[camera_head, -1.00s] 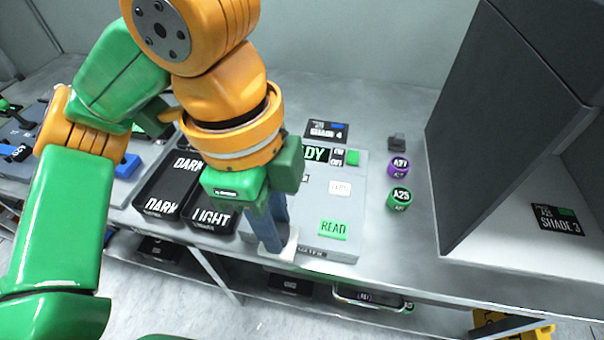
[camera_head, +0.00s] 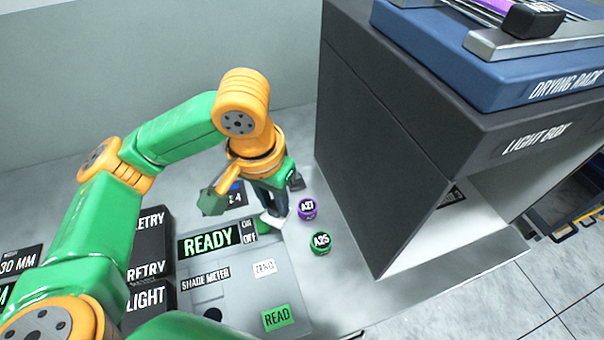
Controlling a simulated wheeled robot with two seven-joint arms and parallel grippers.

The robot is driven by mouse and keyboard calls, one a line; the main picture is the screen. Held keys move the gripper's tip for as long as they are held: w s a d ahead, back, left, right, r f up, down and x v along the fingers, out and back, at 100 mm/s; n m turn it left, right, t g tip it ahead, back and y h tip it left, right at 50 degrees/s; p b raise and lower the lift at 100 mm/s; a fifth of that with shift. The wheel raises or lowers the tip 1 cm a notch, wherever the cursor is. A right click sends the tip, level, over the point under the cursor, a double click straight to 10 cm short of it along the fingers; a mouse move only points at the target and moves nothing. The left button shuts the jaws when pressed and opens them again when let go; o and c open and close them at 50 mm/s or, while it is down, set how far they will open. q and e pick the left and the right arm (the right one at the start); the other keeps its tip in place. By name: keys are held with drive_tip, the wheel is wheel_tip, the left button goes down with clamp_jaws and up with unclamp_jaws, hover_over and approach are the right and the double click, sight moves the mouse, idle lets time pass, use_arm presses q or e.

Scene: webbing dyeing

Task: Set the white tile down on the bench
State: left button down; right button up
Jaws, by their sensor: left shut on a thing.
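The white tile (camera_head: 273,222) shows as a small pale patch at the tips of my left gripper (camera_head: 272,210). My left gripper is shut on it, above the far right part of the shade meter (camera_head: 232,290). The fingers hide most of the tile, and I cannot tell whether it touches anything below. The grey bench (camera_head: 355,300) lies around the meter. My right gripper is not in view.
A purple roll marked A27 (camera_head: 307,209) and a green roll marked A25 (camera_head: 321,244) stand just right of the gripper. The dark light box (camera_head: 365,130) rises beyond them, with the blue drying rack (camera_head: 470,70) on top. Black trays (camera_head: 148,245) stand left of the meter.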

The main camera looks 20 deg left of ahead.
use_arm(q)
drive_tip(key=w+a+f, duration=0.2)
drive_tip(key=w+f, duration=0.1)
drive_tip(key=w+a+f+p, duration=0.1)
drive_tip(key=w+a+f, duration=0.1)
drive_tip(key=w+f, duration=0.1)
drive_tip(key=w+a+f, duration=0.3)
drive_tip(key=w, duration=0.2)
drive_tip(key=shift+w+f, duration=0.25)
drive_tip(key=shift+f, duration=1.7)
drive_tip(key=shift+f, duration=0.1)
drive_tip(key=c, duration=0.7)
unclamp_jaws()
drive_tip(key=shift+o, duration=0.2)
wheel_tip(320, 180, up, 12)
drive_tip(key=s, duration=0.1)
drive_tip(key=shift+s, duration=0.15)
drive_tip(key=shift+a, duration=0.15)
